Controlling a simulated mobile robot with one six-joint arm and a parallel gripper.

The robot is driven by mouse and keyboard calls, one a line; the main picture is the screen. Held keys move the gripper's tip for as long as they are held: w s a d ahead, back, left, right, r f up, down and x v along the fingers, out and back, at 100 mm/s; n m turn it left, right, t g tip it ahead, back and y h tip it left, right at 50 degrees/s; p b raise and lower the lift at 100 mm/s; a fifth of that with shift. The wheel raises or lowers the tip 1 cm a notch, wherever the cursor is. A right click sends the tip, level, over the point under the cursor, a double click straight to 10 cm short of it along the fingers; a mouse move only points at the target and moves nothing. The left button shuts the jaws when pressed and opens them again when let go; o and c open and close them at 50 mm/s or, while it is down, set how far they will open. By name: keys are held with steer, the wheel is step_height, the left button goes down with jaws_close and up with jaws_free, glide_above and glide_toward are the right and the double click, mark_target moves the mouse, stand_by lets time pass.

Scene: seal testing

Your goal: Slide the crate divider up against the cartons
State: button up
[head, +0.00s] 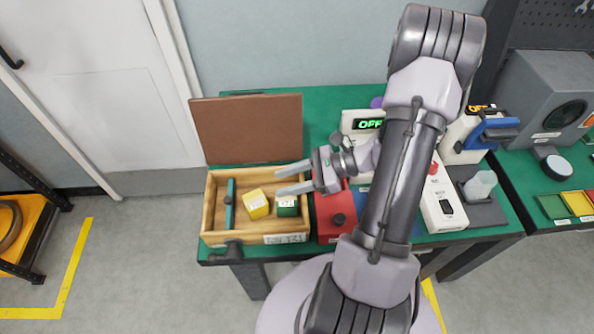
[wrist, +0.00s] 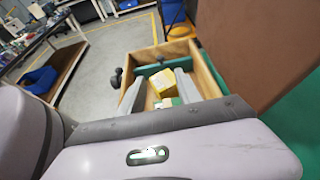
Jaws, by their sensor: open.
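The wooden crate (head: 207,222) stands at the left end of the green bench with its brown lid raised behind it. The teal crate divider (head: 230,207) stands across the crate, left of the cartons, with a gap between. The yellow carton (head: 257,204) sits mid-crate, slightly turned. The green carton (head: 287,206) is right of it, near the right wall. My gripper (head: 278,182) is open and empty above the crate's right part, pointing left. In the wrist view the divider (wrist: 152,70) lies beyond the yellow carton (wrist: 163,82); the green carton shows partly between the fingers.
The raised lid (head: 248,128) is a wall behind the crate. A red box (head: 336,213) stands close to the crate's right side. A dark clamp-like part (head: 232,250) sits at the crate's front. The crate floor left of the divider is empty.

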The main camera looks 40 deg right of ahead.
steer(key=v, duration=0.3)
steer(key=shift+o, duration=0.2)
